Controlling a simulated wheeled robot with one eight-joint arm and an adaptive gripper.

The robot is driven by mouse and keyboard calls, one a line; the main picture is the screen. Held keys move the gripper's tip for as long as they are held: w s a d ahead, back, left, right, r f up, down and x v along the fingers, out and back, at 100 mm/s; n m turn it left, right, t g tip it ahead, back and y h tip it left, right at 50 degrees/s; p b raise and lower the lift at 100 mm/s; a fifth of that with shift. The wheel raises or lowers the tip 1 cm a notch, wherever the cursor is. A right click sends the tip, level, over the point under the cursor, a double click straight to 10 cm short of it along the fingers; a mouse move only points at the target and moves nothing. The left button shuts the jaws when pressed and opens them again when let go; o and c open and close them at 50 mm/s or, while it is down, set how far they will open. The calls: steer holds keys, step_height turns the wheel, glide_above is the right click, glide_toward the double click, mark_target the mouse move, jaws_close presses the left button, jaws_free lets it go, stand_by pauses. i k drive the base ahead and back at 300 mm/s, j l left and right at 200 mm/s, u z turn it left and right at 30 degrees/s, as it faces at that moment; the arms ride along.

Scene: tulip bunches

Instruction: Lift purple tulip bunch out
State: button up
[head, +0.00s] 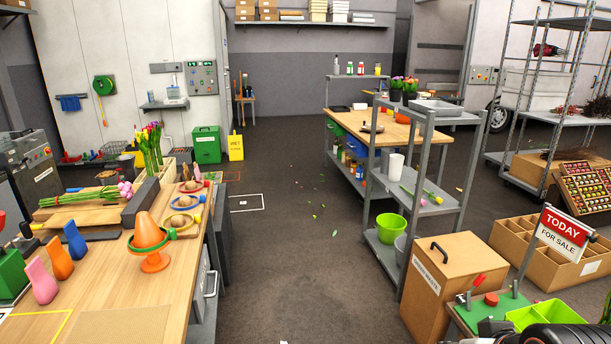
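Several tulip bunches (150,147) stand upright close together at the back of the left workbench, with yellow, red and pink-purple heads on green stems. Their lower ends are hidden by the holder around them. Another bunch (80,197) lies flat on a wooden board on the same bench, its pinkish-purple heads (125,187) to the right. I cannot tell for sure which is the purple tulip bunch. My gripper's fingers are not in view.
An orange cone in a green ring (150,235) and small coloured shapes (75,240) stand on the left bench (110,305). A grey shelf cart (430,195), a wooden box (440,280) and a sale sign (562,233) are right. The middle floor (300,255) is mostly clear.

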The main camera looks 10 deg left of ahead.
mark_target(158, 126)
steer(key=i+u, duration=0.2)
steer(key=i, duration=0.5)
steer(key=i+u, duration=0.2)
steer(key=i, duration=0.55)
steer(key=i+l+u, duration=0.2)
steer(key=i, duration=0.5)
steer(key=i+l+u, duration=0.1)
steer(key=i, duration=1.9)
steer(key=i+j+u, duration=0.15)
steer(key=i+u, duration=0.65)
steer(key=i+l+u, duration=0.15)
steer(key=i+u, duration=0.2)
steer(key=i, duration=0.1)
